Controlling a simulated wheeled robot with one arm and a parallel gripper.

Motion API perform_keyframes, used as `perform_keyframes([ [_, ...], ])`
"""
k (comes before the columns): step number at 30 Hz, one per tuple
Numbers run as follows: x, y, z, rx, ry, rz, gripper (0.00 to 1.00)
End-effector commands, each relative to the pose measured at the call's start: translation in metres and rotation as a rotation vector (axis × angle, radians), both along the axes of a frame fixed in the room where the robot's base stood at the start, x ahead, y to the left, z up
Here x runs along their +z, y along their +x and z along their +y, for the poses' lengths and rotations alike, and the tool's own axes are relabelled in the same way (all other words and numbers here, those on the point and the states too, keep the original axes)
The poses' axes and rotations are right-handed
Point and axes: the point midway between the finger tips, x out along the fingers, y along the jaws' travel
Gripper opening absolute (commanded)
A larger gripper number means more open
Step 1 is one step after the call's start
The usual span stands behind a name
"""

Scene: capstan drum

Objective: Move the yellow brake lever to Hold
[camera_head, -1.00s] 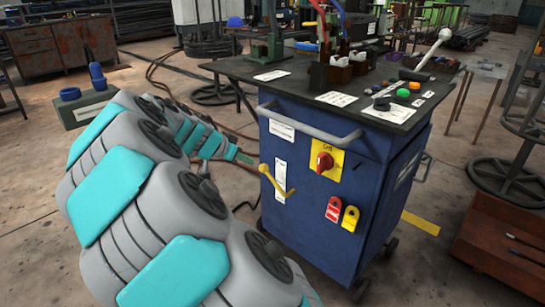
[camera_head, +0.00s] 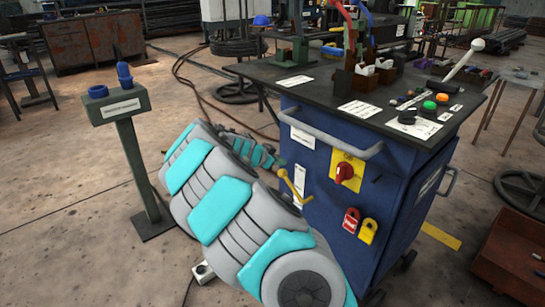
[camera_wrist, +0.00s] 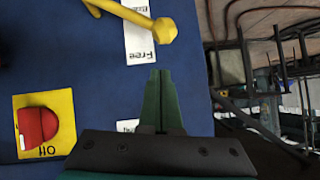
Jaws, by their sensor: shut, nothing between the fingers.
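The yellow brake lever (camera_head: 291,187) is on the blue front of the cart, left of the red switch.
A red rotary switch on a yellow plate (camera_wrist: 60,107) sits left of my gripper in the wrist view. A grey handle bar (camera_head: 330,143) runs above the lever. A green pedestal (camera_head: 132,165) stands to the left.

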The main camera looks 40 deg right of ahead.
Motion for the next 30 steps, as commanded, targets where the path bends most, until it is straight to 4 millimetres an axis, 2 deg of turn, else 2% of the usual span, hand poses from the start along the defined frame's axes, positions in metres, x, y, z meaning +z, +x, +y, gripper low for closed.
perform_keyframes([
  [3, -0.018, 0.004, -0.001, 0.003, 0.0, 0.006, 0.0],
  [9, -0.031, 0.006, -0.003, 0.002, -0.001, 0.002, 0.0],
  [23, -0.034, 0.007, -0.003, 0.002, -0.001, 0.005, 0.0],
  [30, -0.044, 0.014, -0.002, 0.005, -0.002, 0.055, 0.0],
])
